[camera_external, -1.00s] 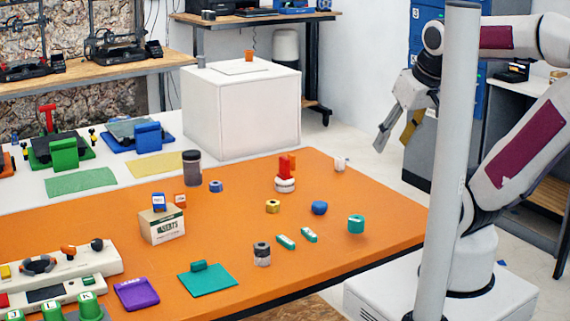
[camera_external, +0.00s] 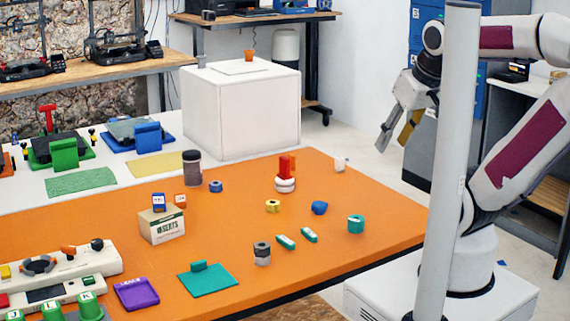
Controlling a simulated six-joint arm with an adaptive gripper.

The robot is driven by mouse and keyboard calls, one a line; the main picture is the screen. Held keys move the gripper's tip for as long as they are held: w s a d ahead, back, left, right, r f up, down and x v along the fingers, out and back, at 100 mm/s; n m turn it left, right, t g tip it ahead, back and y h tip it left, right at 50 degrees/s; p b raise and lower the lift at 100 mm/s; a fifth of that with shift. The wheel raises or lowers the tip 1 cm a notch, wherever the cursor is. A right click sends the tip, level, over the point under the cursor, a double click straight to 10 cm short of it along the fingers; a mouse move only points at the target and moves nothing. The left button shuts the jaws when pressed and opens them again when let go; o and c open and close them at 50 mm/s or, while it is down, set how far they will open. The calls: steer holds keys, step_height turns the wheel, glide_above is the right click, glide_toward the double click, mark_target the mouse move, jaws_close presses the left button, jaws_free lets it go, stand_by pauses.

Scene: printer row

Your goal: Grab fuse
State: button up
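I cannot tell for certain which thing is the fuse. Small candidates on the orange table are two teal pieces with white labels, one on the left (camera_external: 285,242) and one on the right (camera_external: 309,235), and a grey cylinder with dark bands (camera_external: 262,254). The teal pieces lie side by side near the table's front right; the cylinder stands upright to their left. My gripper (camera_external: 393,142) hangs high beyond the table's right side, pointing down, away from all of them. Its two fingers are apart, with nothing visible between them.
A teal cup (camera_external: 356,225), a blue piece (camera_external: 319,208), a yellow ring (camera_external: 272,206) and a red block on white discs (camera_external: 286,175) stand nearby. A cardboard box (camera_external: 162,226) and control panels (camera_external: 60,268) are on the left. A grey pole (camera_external: 446,160) partly hides my arm.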

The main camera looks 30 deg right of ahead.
steer(key=w+d+f+t+h, duration=0.1)
steer(key=w+d, duration=0.3)
steer(key=w, duration=0.6)
steer(key=w+d+f+m+t, duration=0.15)
steer(key=w+d, duration=0.25)
steer(key=w, duration=0.6)
steer(key=w+d+f+n+t+h, duration=0.15)
steer(key=w+d, duration=0.35)
steer(key=w, duration=0.5)
steer(key=w+d+f+m+t, duration=0.1)
steer(key=w+d+f+t, duration=0.1)
steer(key=w+d+f, duration=0.5)
steer(key=t, duration=0.1)
glide_toward(343, 160)
steer(key=w, duration=0.2)
steer(key=shift+w+d+f+y, duration=0.3)
steer(key=shift+w+f+y, duration=0.05)
steer(key=shift+d+f+t, duration=0.2)
steer(key=shift+f+t, duration=0.2)
steer(key=shift+f, duration=0.1)
steer(key=shift+w, duration=0.15)
steer(key=shift+x, duration=1.25)
steer(key=shift+a, duration=0.1)
